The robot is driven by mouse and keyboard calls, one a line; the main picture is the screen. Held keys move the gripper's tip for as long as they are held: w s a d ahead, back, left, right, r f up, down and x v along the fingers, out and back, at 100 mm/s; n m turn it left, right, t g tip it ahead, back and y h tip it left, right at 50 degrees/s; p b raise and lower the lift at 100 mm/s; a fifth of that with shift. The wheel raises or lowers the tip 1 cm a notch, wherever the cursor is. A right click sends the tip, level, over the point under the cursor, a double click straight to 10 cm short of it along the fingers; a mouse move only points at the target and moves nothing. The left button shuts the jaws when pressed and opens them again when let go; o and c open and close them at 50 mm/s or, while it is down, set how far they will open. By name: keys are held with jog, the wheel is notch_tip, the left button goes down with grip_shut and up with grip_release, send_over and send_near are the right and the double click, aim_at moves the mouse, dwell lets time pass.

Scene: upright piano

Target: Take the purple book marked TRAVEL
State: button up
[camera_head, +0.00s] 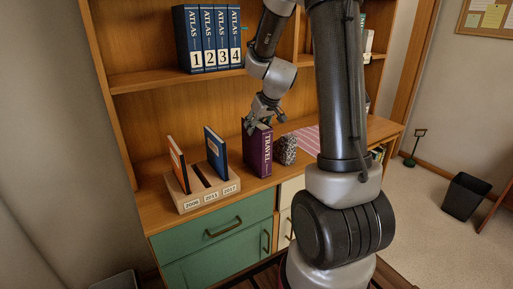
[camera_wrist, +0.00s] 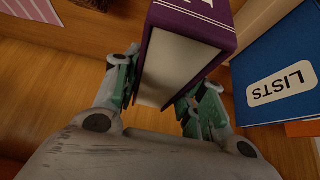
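The purple book marked TRAVEL (camera_head: 259,152) stands upright on the desk top, its spine facing the front. My gripper (camera_head: 261,121) is at the top of this book in the head view. In the wrist view, the book (camera_wrist: 224,36) lies between the two fingers of my gripper (camera_wrist: 160,96), with its pale page edges facing the camera. One green-padded finger is on each side, very close to the covers. I cannot tell whether both pads press on the book. The book's lower part is out of the wrist view.
Left of the book, a wooden holder (camera_head: 208,205) with year labels carries an orange book (camera_head: 178,165) and a blue book (camera_head: 216,156); the blue LISTS book (camera_wrist: 283,75) is close in the wrist view. A dark speckled object (camera_head: 287,150) stands close right.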

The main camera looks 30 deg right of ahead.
grip_shut()
